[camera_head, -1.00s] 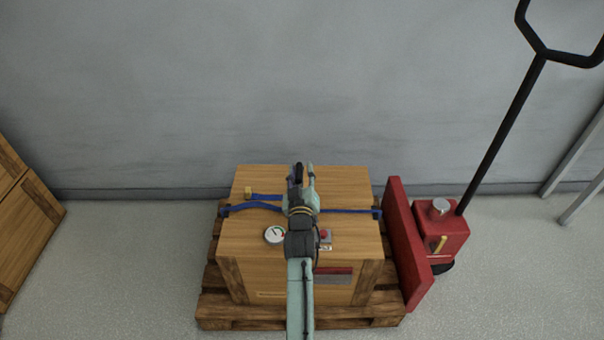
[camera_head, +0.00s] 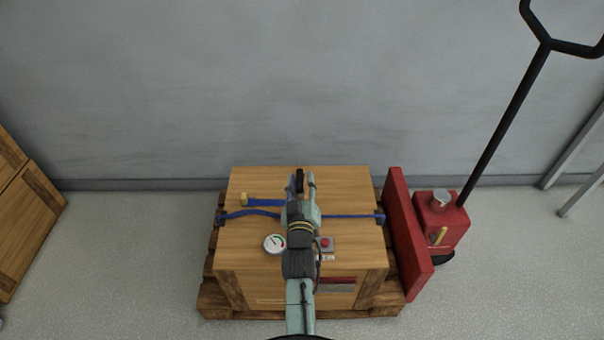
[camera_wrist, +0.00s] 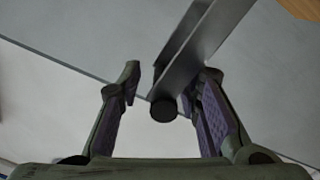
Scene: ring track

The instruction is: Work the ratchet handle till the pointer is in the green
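My gripper (camera_head: 300,184) is over the top of the wooden crate (camera_head: 246,185), pointing toward the wall. Its fingers are apart. The ratchet handle (camera_wrist: 186,58) shows in the wrist view as a grey metal bar with a dark round end between the fingers, nearer the right one; a gap shows to the left finger. The dark end also shows between the fingers in the head view (camera_head: 299,180). A white round gauge (camera_head: 274,244) is on the crate left of my wrist; its pointer is too small to read surely. My arm hides the ratchet body.
A blue strap (camera_head: 350,217) crosses the crate, with a loose tail to the left. A red button box (camera_head: 325,243) sits right of my wrist. The crate stands on a wooden pallet (camera_head: 213,300). A red pallet truck (camera_head: 405,235) stands at right, the wall behind.

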